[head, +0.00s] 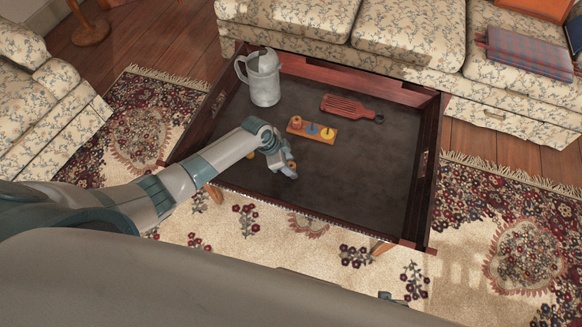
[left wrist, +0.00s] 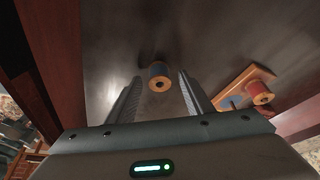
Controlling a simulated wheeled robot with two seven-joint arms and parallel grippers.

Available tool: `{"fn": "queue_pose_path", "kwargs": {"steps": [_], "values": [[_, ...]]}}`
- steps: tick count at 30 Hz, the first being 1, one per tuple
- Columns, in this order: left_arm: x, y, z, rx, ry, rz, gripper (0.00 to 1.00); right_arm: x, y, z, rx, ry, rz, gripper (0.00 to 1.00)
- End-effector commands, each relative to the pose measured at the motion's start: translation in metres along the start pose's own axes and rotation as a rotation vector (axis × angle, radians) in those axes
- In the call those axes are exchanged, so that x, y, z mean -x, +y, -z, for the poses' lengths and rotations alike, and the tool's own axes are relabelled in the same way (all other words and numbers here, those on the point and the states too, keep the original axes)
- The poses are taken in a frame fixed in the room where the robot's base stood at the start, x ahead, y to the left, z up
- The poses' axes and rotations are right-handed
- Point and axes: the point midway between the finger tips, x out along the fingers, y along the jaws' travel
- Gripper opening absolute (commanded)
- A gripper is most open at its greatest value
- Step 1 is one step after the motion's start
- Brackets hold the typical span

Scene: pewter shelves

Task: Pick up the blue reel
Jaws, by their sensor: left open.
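The blue reel (left wrist: 158,70), with a pale wooden end and a hole, lies on the dark tray-topped table. In the left wrist view it sits between the two fingers of my open left gripper (left wrist: 160,95), with no clear contact on either side.
A wooden peg board (head: 325,138) stands behind the gripper, with a red reel (head: 297,121) at its left end and blue and yellow pieces on it. The raised table rim (head: 432,165) encloses clear space at right.

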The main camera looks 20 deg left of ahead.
Motion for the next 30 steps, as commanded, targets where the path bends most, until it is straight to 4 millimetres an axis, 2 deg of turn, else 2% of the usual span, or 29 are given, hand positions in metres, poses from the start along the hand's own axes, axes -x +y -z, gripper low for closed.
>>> {"fn": "queue_pose_path", "kwargs": {"steps": [4,9,22,26,30], "values": [[0.000,0.000,0.000,0.000,0.000,0.000,0.45,-0.001,0.001,-0.001,0.000,-0.002,-0.001,0.31],[0.000,0.000,0.000,0.000,0.000,0.000,0.04,-0.001,0.001,-0.002,0.000,-0.004,-0.001,0.31],[0.004,0.000,0.002,0.000,0.000,0.000,0.03,-0.001,0.001,-0.003,0.000,-0.005,-0.001,0.31],[0.014,-0.001,0.005,-0.001,0.000,0.001,0.03,0.000,0.001,-0.004,0.000,-0.003,-0.001,0.31],[0.032,-0.001,0.013,-0.003,0.002,0.002,0.03,-0.001,0.000,-0.004,0.000,0.006,-0.001,0.31]]}}
